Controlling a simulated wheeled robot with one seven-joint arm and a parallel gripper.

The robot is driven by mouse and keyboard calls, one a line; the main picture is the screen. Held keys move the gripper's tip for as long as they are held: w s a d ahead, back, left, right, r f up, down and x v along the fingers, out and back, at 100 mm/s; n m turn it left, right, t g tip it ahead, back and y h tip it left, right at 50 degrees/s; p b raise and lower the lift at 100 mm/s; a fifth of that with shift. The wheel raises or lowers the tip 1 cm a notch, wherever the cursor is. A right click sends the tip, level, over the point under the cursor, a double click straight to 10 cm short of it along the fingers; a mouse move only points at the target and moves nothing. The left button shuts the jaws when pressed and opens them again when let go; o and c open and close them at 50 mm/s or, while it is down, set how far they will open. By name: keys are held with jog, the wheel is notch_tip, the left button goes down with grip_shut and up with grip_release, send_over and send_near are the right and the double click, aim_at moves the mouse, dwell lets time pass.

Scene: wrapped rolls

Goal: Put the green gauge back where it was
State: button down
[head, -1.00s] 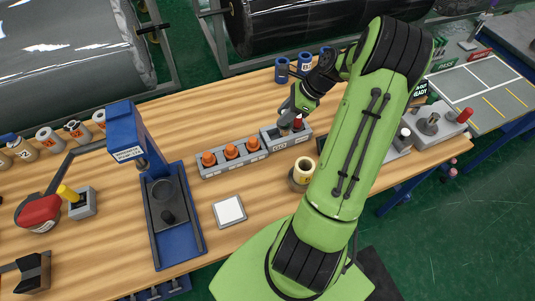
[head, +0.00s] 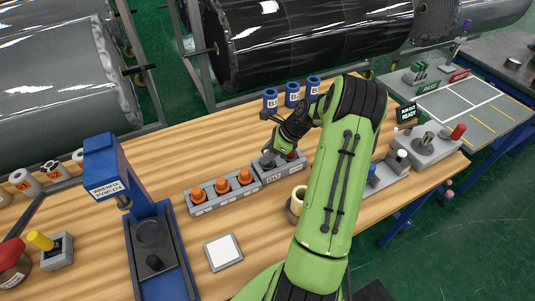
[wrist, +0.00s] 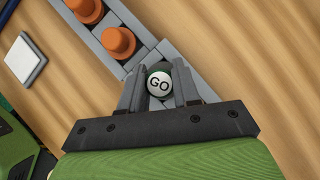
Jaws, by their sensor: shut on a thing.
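My gripper (head: 268,160) is shut on the green gauge, whose round white top marked GO (wrist: 159,84) shows between the two fingers in the wrist view. A little dark green shows around that top. The gripper is at the left part of a grey holder (head: 276,177) with a GO label on its front. In the wrist view the holder (wrist: 183,62) lies right under the gauge. I cannot tell whether the gauge sits down in its slot or is just above it. In the head view my gripper hides the gauge.
A grey rack (head: 230,200) with orange-topped plugs (head: 222,186) adjoins the holder on the left. A cream roll (head: 298,199) stands in front, partly behind my arm. Blue cups (head: 270,98) stand behind. A white pad (head: 223,252) lies at the front, near a blue press (head: 157,240).

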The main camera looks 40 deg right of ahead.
jog(key=shift+f, duration=0.1)
jog(key=c, duration=0.8)
grip_release()
